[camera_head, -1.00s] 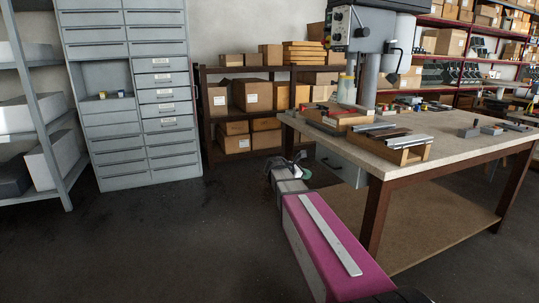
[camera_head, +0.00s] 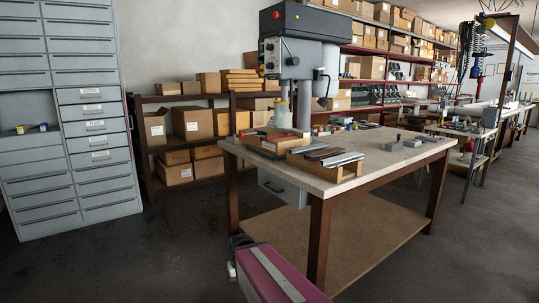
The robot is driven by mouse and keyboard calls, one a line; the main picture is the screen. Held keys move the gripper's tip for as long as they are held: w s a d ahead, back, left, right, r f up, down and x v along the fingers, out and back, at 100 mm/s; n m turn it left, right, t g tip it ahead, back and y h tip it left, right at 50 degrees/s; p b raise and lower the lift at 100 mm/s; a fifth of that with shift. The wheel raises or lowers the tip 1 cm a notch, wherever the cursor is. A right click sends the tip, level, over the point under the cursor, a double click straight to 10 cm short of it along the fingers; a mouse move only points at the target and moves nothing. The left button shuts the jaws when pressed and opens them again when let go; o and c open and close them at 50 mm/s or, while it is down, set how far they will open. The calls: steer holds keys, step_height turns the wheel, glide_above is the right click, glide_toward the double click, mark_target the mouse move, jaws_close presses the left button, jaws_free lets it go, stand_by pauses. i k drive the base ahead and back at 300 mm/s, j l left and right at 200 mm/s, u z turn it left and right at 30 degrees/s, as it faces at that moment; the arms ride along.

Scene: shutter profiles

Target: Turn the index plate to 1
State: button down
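I cannot make out an index plate or its numbers from here. A workbench (camera_head: 340,187) with a pale top stands in front of me, with a grey drill press (camera_head: 296,60) at its back left corner. Small blocks and parts on the bench are too small to tell apart. My magenta arm link shows at the bottom, low in front of the bench. Its far end is dark and grey, and I cannot pick out my gripper's fingers there.
A wooden box of metal profiles (camera_head: 325,162) sits on the bench's front left corner. Grey drawer cabinets (camera_head: 75,185) stand at the left, and a shelf with cardboard boxes (camera_head: 192,124) behind. Another bench (camera_head: 470,129) stands at the right. Dark floor is clear at left front.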

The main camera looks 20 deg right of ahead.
mark_target(433, 137)
steer(key=z, duration=1.95)
steer(key=i+l, duration=0.35)
steer(key=i, duration=0.2)
steer(key=i+l, duration=0.3)
steer(key=i, duration=0.2)
steer(key=i+l, duration=0.35)
steer(key=i, duration=0.2)
steer(key=i+l, duration=0.35)
steer(key=i, duration=0.2)
steer(key=j+u, duration=0.05)
